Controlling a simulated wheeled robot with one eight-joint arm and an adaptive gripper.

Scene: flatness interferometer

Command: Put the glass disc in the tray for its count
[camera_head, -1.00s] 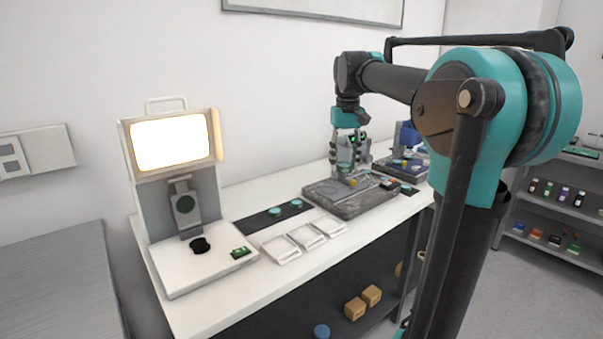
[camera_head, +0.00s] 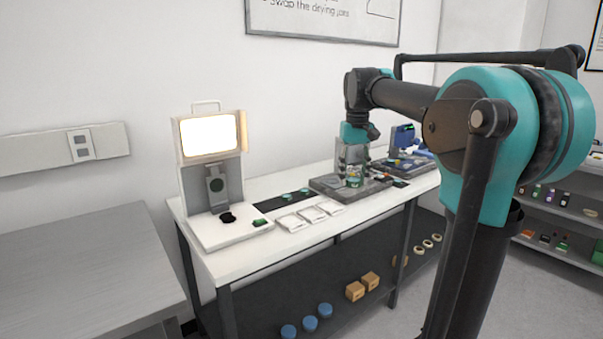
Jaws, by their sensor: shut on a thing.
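My gripper (camera_head: 354,176) is over the grey granite-like slab (camera_head: 327,187) toward the right of the bench. It is shut on a small greenish glass disc (camera_head: 354,182), partly hidden by the fingers; whether the disc touches the slab cannot be told. Two other teal discs (camera_head: 285,190) lie on a dark strip left of the slab. Three shallow white trays stand in a row in front of the strip: a left one (camera_head: 292,222), a middle one (camera_head: 312,214) and a right one (camera_head: 330,207).
A blue device (camera_head: 403,137) stands right of the slab. A grey table (camera_head: 80,265) is at left. Boxes (camera_head: 355,291) and blue jars sit on the lower shelf.

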